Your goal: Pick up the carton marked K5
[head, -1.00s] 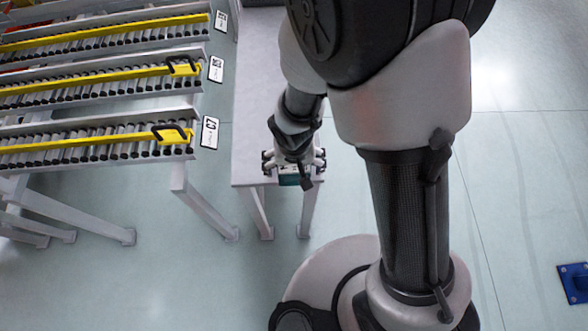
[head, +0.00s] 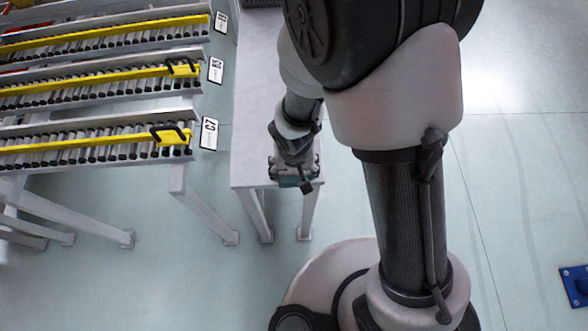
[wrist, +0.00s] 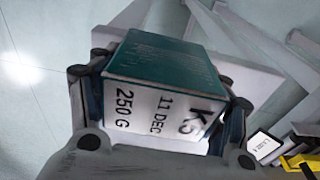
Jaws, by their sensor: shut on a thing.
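The carton marked K5 (wrist: 165,65) fills the middle of the wrist view. It is teal on top, with a white side reading K5, 11 DEC and 250 G. My gripper (wrist: 165,100) has a finger against each side of it and is shut on it. In the head view my gripper (head: 292,170) is over the near end of the narrow grey table (head: 255,110). Only a small teal part of the carton (head: 290,182) shows there, below the gripper. I cannot tell whether the carton touches the table.
Roller lanes with yellow rails (head: 100,142) stand left of the table, with white label cards (head: 209,133) at their ends. A dark object (head: 262,3) sits at the table's far end. A blue item (head: 575,283) lies on the floor at right. The table's middle is clear.

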